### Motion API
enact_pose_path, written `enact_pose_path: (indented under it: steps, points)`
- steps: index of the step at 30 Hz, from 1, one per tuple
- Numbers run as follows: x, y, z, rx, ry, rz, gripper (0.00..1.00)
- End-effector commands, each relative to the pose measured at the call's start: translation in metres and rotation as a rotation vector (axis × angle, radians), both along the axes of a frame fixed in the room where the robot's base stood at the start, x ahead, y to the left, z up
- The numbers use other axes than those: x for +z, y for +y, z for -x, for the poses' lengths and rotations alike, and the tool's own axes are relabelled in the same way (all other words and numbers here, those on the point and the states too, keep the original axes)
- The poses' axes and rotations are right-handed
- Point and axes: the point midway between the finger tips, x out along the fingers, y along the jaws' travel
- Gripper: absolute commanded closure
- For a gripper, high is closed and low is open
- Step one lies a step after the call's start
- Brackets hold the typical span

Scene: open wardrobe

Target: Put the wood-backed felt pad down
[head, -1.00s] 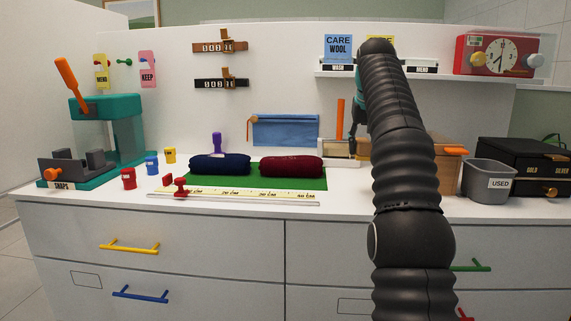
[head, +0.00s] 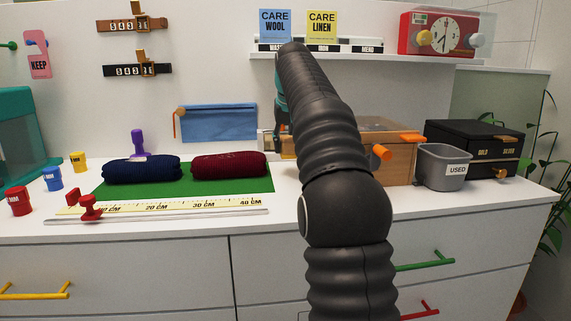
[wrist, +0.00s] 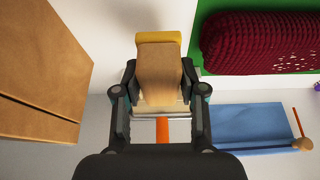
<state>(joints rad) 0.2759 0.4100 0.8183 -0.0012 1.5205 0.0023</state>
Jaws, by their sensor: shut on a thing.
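The wood-backed felt pad (wrist: 160,75) is in my gripper in the wrist view, a tan wooden block with a yellow layer at its far end. My gripper (wrist: 160,95) is shut on its sides, one finger left and one right. The pad is over or close to the white counter top, with the red knitted roll up and to the right; I cannot tell whether it touches the counter.
The red roll (head: 229,165) and a navy roll (head: 142,169) lie on a green mat (head: 262,186). A wooden box (head: 400,165), a grey USED bin (head: 443,178) and a black case (head: 480,150) stand at right. A blue pouch (head: 218,123) is behind the mat.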

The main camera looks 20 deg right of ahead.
Motion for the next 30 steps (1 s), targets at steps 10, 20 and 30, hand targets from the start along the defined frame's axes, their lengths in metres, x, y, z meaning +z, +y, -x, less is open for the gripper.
enact_pose_path:
  steps: [10,20,30]
  points:
    - [-0.036,-0.001,0.001,-0.002,0.001,0.0,0.87]
    - [-0.052,-0.001,0.001,-0.002,-0.002,0.001,0.87]
    - [-0.054,-0.001,0.001,-0.002,-0.001,0.0,0.34]
